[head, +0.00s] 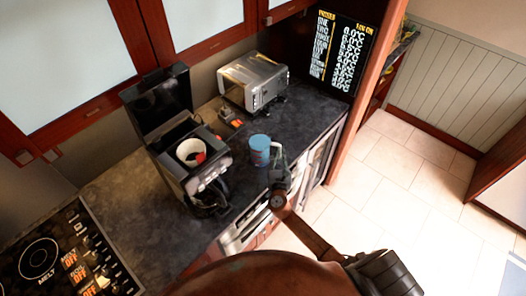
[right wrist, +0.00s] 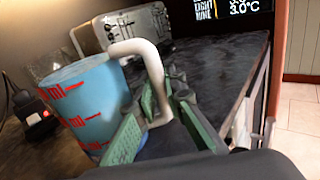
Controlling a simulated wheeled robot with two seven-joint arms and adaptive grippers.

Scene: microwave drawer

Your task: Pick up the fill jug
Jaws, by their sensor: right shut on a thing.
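The fill jug (head: 260,150) is a blue cup with red markings and a pale handle. It stands upright at the counter, to the right of the coffee maker; I cannot tell whether its base touches the counter. In the right wrist view the jug (right wrist: 90,105) is at the left and its white handle (right wrist: 150,75) runs down between the green finger pads. My right gripper (head: 278,160) is shut on the handle, and it fills the middle of the right wrist view (right wrist: 160,125). My left gripper is not in view.
An open-lidded black coffee maker (head: 190,160) stands left of the jug. A toaster (head: 253,82) is behind it, with a small item with red parts (head: 230,116) nearby. A stove (head: 65,260) is at the lower left. Dark counter (head: 310,125) right of the jug is clear.

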